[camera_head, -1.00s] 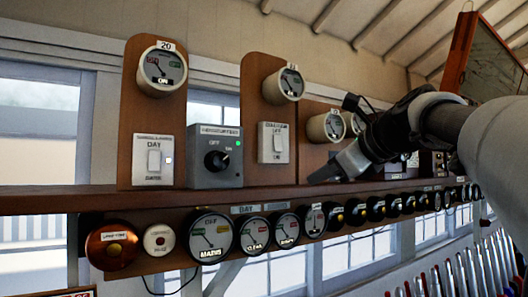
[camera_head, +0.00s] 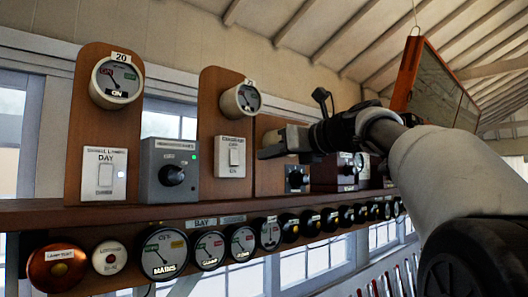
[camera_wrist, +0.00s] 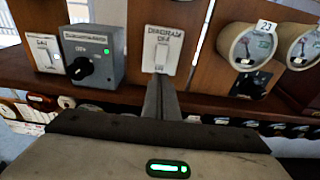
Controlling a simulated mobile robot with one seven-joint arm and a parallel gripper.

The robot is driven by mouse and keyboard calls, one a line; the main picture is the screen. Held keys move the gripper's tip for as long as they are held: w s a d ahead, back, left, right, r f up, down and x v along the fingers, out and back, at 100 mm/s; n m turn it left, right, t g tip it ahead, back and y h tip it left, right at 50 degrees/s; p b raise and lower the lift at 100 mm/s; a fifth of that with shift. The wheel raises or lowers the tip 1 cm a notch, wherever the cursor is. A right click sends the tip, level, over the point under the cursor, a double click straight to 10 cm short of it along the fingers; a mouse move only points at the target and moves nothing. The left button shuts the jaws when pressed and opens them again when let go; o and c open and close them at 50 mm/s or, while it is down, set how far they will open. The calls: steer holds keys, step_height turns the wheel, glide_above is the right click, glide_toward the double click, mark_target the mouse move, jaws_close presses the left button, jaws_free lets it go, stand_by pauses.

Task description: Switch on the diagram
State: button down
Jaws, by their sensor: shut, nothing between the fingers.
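The diagram switch (camera_head: 230,157) is a white plate with a rocker, on a tall brown wooden board above the shelf. In the wrist view the same diagram switch (camera_wrist: 163,46) carries the words DIAGRAM and OFF; its lower end is partly hidden by my fingertips. My gripper (camera_head: 266,153) is shut and empty, just right of the switch in the head view. In the wrist view the closed fingers of my gripper (camera_wrist: 158,82) point at the lower part of the switch plate. I cannot tell whether they touch it.
A grey box with a black knob (camera_head: 171,174) and a white DAY switch (camera_head: 104,174) stand to the left. The brown shelf (camera_head: 150,212) runs underneath, with a row of round dials below. A framed panel (camera_head: 436,85) hangs at upper right.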

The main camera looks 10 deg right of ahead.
mark_target(235, 163)
steer(key=p+x, duration=0.2)
steer(key=x, duration=0.8)
steer(key=shift+p, duration=0.3)
steer(key=shift+w+a, duration=0.15)
steer(key=shift+w, duration=0.05)
steer(key=shift+w+a+f+t+b, duration=0.15)
steer(key=shift+f+t+b, duration=0.3)
steer(key=shift+b, duration=0.65)
steer(key=shift+r+p, duration=0.4)
steer(key=shift+f, duration=0.1)
